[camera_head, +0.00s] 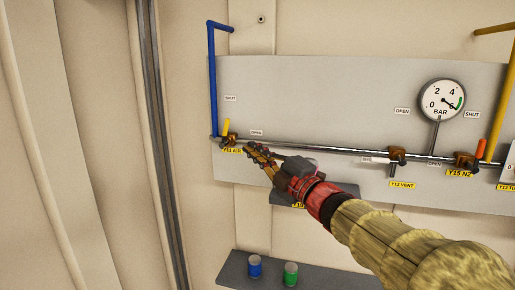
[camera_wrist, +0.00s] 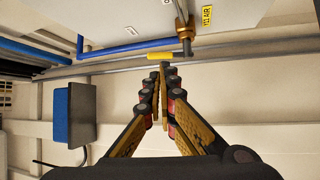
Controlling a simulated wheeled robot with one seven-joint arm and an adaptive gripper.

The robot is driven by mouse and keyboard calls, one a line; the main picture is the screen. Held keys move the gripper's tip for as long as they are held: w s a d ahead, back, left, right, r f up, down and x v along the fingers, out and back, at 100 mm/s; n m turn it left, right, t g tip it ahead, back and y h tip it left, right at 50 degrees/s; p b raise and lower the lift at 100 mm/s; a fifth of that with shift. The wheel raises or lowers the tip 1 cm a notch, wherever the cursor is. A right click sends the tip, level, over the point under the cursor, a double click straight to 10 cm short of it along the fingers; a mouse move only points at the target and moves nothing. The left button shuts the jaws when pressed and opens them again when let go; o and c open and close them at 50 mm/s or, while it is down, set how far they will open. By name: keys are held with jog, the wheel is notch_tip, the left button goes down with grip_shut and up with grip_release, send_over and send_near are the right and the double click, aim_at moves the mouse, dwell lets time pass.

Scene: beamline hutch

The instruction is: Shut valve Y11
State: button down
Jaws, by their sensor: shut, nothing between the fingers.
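Valve Y11 (camera_head: 229,141) is at the left end of the pipe on the grey panel, above its yellow "Y11 AIR" label (camera_head: 231,150). Its yellow lever (camera_head: 226,127) points up across the pipe, toward the SHUT label (camera_head: 230,98). The OPEN label (camera_head: 256,132) is to its right, along the pipe. My gripper (camera_head: 248,147) is shut and empty, just right of and below the valve. In the wrist view, the fingertips (camera_wrist: 161,72) are close to the yellow lever (camera_wrist: 162,57), and the brass valve body (camera_wrist: 185,30) is beyond; I cannot tell if they touch.
A blue pipe (camera_head: 213,80) rises at the panel's left edge. Valves Y12 (camera_head: 397,157) and Y15 (camera_head: 465,160) and a pressure gauge (camera_head: 442,101) are to the right. A shelf (camera_head: 325,284) with blue and green cans is below.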

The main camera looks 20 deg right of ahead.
aim_at(227, 128)
jog(key=p+x, duration=0.2)
jog(key=x, duration=0.8)
jog(key=shift+w, duration=0.15)
jog(key=shift+a, duration=0.1)
jog(key=shift+a+r+b, duration=0.1)
jog(key=shift+r+b, duration=0.05)
jog(key=shift+b, duration=0.5)
jog(key=shift+w+a+r+n+g+p, duration=0.3)
jog(key=shift+w+a+r+n+g, duration=0.1)
jog(key=shift+a+r, duration=0.1)
jog(key=shift+s+f, duration=0.1)
